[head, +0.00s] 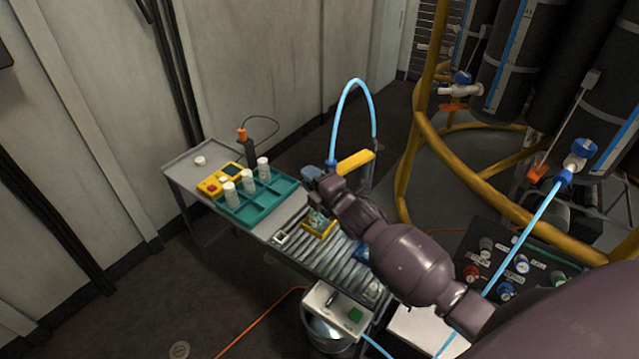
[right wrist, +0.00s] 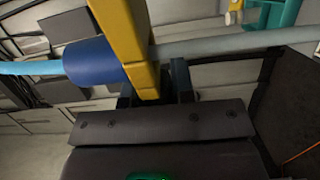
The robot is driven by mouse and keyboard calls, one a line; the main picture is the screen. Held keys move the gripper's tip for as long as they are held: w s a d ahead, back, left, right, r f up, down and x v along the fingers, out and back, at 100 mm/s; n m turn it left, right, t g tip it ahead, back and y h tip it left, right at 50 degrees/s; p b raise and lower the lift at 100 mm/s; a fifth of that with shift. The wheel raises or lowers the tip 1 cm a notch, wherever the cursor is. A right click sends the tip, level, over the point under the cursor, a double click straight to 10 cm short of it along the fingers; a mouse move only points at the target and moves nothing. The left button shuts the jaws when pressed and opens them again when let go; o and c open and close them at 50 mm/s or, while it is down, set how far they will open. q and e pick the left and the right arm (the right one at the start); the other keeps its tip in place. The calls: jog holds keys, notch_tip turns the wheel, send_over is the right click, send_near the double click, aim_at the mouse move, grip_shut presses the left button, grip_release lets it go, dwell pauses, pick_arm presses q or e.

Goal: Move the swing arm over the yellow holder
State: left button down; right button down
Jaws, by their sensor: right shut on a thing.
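The swing arm's yellow bar (head: 356,161) stands above the roller table, with a light blue hose looping up from its left end. My right gripper (head: 328,180) is shut on the swing arm near that end. In the right wrist view the yellow bar (right wrist: 122,40) runs down between the fingers of my right gripper (right wrist: 152,88), with a blue collar (right wrist: 92,62) beside it. The yellow holder (head: 322,233) sits on the rollers below and slightly left of the gripper. A small pale blue item shows at it, partly hidden. My left gripper is out of view.
A teal tray (head: 262,208) with several white jars stands on the table's left, beside a yellow box (head: 212,187). A control box with a green button (head: 355,315) is at the near end. Yellow rails (head: 420,140) and dark cylinders stand at right.

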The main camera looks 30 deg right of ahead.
jog(key=shift+w+m+h, duration=0.8)
jog(key=shift+w+h, duration=0.5)
jog(key=shift+h, duration=0.1)
jog(key=c, duration=1)
grip_release()
jog(key=shift+d, duration=0.1)
jog(key=shift+o, duration=0.2)
jog(key=shift+s, duration=0.15)
jog(key=s, duration=1)
jog(key=shift+s+d+p, duration=0.15)
jog(key=shift+s+p, duration=0.15)
jog(key=shift+p, duration=0.05)
